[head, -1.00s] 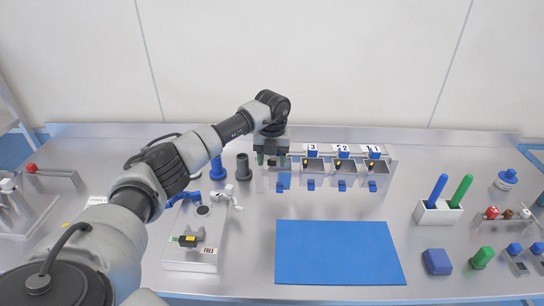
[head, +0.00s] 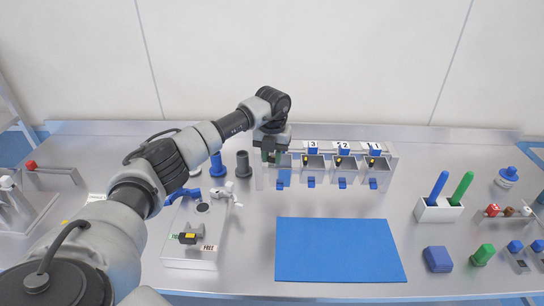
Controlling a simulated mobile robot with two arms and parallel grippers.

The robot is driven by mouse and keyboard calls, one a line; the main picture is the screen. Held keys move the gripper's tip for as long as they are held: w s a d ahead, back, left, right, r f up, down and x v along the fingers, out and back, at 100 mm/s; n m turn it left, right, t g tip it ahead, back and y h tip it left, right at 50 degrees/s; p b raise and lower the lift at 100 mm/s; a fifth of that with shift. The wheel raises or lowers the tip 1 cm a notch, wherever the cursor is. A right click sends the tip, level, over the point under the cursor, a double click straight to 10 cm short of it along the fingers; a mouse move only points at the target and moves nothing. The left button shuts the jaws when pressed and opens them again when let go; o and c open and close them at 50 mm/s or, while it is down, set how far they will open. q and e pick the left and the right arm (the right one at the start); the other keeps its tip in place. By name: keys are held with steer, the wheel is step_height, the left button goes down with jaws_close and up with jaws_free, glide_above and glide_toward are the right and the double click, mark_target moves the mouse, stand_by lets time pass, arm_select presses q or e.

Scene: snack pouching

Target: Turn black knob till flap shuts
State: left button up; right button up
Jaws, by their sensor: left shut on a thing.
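My left gripper (head: 271,158) reaches in from the left and is shut at the leftmost unit of the dispenser row. It closes on the black knob there, which the fingers and wrist hide. Below the gripper a blue piece (head: 284,177) shows at the front of that unit; I cannot tell whether its flap is fully shut. Three similar units to the right, labelled 3 (head: 312,144), 2 (head: 344,146) and 1 (head: 375,147), show small black knobs with yellow marks and blue tabs below. My right gripper is out of view.
A blue mat (head: 338,250) lies in front of the row. A white fixture (head: 190,252) marked FREE stands left of it, with grey (head: 243,165) and blue posts behind. A white holder (head: 438,210) with blue and green sticks stands at right.

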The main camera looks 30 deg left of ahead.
arm_select(q)
steer(key=m+b, duration=0.1)
steer(key=m, duration=0.3)
steer(key=m+b, duration=0.1)
steer(key=m, duration=0.4)
steer(key=m+b, duration=0.1)
steer(key=m, duration=0.3)
steer(key=shift+m+b, duration=0.35)
steer(key=shift+m, duration=1.95)
steer(key=o, duration=0.9)
steer(key=shift+o, duration=0.2)
steer(key=shift+r, duration=0.1)
